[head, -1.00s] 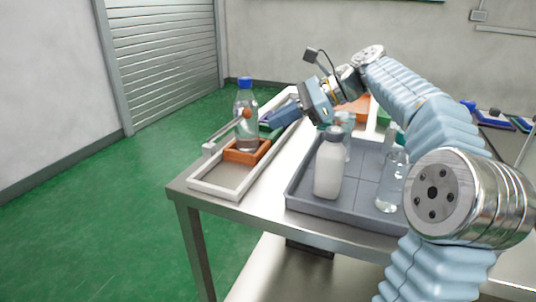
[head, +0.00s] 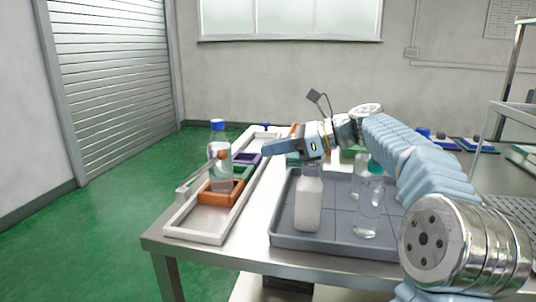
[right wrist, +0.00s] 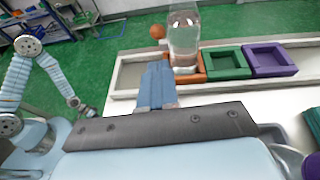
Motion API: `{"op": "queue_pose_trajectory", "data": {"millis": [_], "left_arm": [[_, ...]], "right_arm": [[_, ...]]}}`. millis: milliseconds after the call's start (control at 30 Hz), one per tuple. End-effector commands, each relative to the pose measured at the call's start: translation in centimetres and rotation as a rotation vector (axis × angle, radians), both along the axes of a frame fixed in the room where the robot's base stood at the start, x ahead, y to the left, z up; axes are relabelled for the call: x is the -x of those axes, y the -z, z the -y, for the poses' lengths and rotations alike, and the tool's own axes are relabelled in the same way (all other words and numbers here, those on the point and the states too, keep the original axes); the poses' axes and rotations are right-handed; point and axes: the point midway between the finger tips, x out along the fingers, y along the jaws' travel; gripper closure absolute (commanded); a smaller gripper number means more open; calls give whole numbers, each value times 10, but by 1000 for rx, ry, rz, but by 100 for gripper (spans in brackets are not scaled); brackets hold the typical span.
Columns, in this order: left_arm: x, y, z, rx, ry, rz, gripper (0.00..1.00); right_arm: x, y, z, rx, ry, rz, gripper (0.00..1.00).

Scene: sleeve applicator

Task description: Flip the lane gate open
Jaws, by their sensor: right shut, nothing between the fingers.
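The lane is a long white-walled channel (head: 205,238) along the table's left side. A grey bar (head: 200,174) with an orange ball (head: 222,155) at its end rises from a post on the lane's left wall; it looks like the gate. The ball is close to a clear blue-capped bottle (head: 219,173) standing at an orange block (head: 222,197) in the lane. My right gripper (head: 268,148) is shut and empty, right of the bottle and apart from it. The right wrist view shows its fingers (right wrist: 158,75) pointing toward the bottle. A blue arm (right wrist: 40,60), apparently my left, also shows; its jaws are unclear.
A grey tray (head: 285,240) on the right holds a white bottle (head: 309,205) and clear bottles (head: 369,205). Green (right wrist: 227,63) and purple (right wrist: 270,60) blocks sit farther along the lane. Bare table lies between lane and tray.

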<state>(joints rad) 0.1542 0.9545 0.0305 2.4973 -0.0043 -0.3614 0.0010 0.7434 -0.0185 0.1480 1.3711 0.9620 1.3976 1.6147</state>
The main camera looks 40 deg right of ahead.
Motion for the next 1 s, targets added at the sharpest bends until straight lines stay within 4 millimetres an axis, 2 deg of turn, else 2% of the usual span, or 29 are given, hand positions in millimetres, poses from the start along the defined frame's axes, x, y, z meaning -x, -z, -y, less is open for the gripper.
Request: {"op": "queue_pose_trajectory", "data": {"millis": [33,167,433,633,1000], "left_arm": [[0,10,0,-1,-1,-1,100],[0,21,-1,-2,-3,1,100],[-1,30,-3,-5,-6,2,100],[-1,31,-3,-6,-8,3,100],[-1,30,-3,-6,-8,3,100]], "right_arm": [[-6,8,-7,0,-5,2,100],[-23,16,-23,1,-5,2,100],[-50,25,-47,1,-2,-1,100],[-55,25,-53,0,-1,0,100],[-53,24,-53,1,-1,1,100]]}}
